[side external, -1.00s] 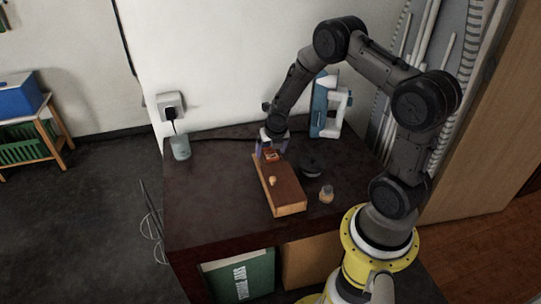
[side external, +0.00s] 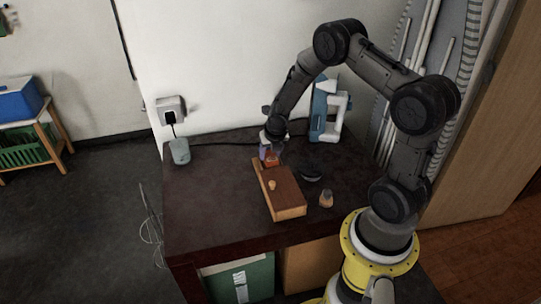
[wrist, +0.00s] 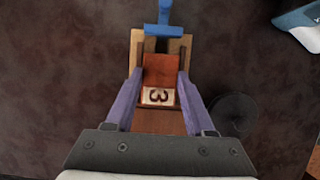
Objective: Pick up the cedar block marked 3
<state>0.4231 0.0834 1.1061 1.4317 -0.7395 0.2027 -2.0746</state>
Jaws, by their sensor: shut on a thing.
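The cedar block marked 3 (wrist: 158,72) is reddish brown, with a pale label bearing a dark 3. It sits between the purple fingers of my gripper (wrist: 160,78), which are shut on its sides. In the side external view, my gripper (side external: 270,156) is at the far end of a long wooden box (side external: 288,212) with a brown top and a small pale knob. The block is small there and partly hidden by the fingers. I cannot tell whether it is clear of the box.
On the dark cabinet top, a black round object (side external: 310,175) and a small bottle-like item (side external: 326,198) stand right of the box. A grey cup (side external: 180,151) is at the back left. A blue and white device (side external: 326,110) stands at the back right. The left front top is clear.

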